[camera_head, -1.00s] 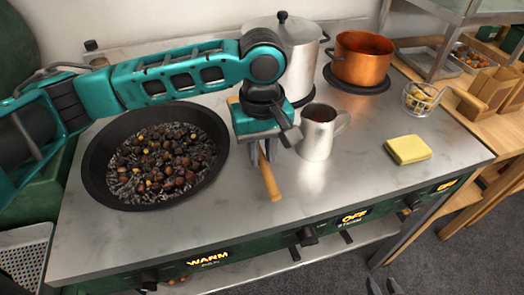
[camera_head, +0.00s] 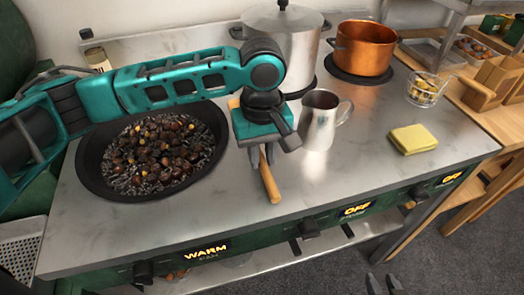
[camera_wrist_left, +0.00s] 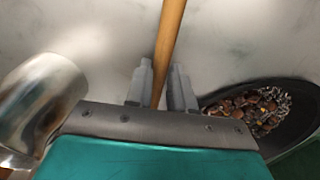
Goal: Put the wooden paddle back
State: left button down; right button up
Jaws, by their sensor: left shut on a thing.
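The wooden paddle (camera_head: 270,185) is in my left gripper (camera_head: 262,160). Its light brown handle points down toward the front of the steel stovetop, and a small part of it shows behind the gripper. The left wrist view shows the shaft (camera_wrist_left: 170,35) between the two grey fingers (camera_wrist_left: 160,72), which are shut on it. The gripper hides the middle of the paddle; I cannot tell whether it touches the stovetop. My right gripper (camera_head: 383,285) shows only as two grey fingertips, apart and empty, at the bottom edge of the head view.
A black pan (camera_head: 88,180) of chestnuts stands left of the paddle. A metal jug (camera_head: 319,125) stands close on its right, with a steel pot (camera_head: 290,45) and copper pot (camera_head: 362,50) behind. A yellow sponge (camera_head: 413,139) lies at right. The front middle stovetop is clear.

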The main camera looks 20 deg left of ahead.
pick_arm(q)
jog(key=shift+f, duration=0.25)
pick_arm(e)
jog(key=shift+r, duration=0.2)
pick_arm(q)
jog(key=c, duration=0.9)
grip_release()
pick_arm(e)
jog(key=shift+a+r, duration=0.1)
